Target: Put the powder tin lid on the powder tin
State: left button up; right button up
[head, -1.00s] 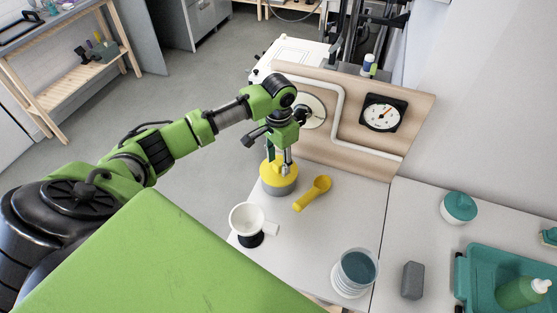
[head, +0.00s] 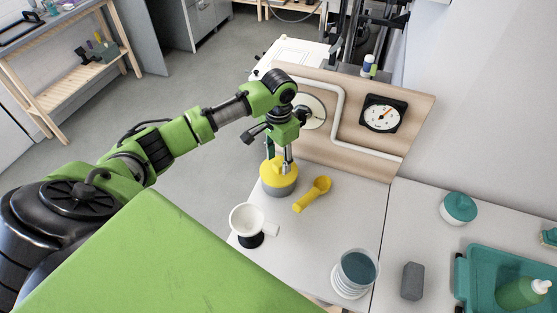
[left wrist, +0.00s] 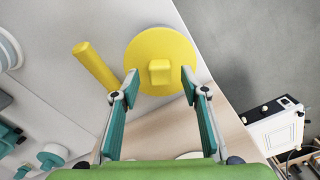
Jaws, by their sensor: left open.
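The yellow powder tin lid (head: 270,177), a disc with a block-shaped knob, sits on top of the grey powder tin (head: 280,191) on the white worktop. It looks level there; the exact fit at the rim is too small to tell. My left gripper (head: 279,162) is just above the lid, pointing down. In the left wrist view its open fingers (left wrist: 160,82) stand on either side of the knob with gaps. My right gripper is not in view.
A yellow scoop (head: 314,193) lies just right of the tin. A white cup-like dripper (head: 245,219) stands in front, and a clear beaker (head: 357,269) nearer the front. A wooden panel (head: 345,155) with a dial (head: 383,114) rises behind. The worktop between scoop and beaker is clear.

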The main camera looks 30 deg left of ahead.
pick_arm(q)
jog(key=shift+r, duration=3.35)
jog(key=shift+r, duration=0.1)
notch_tip(320, 180, up, 12)
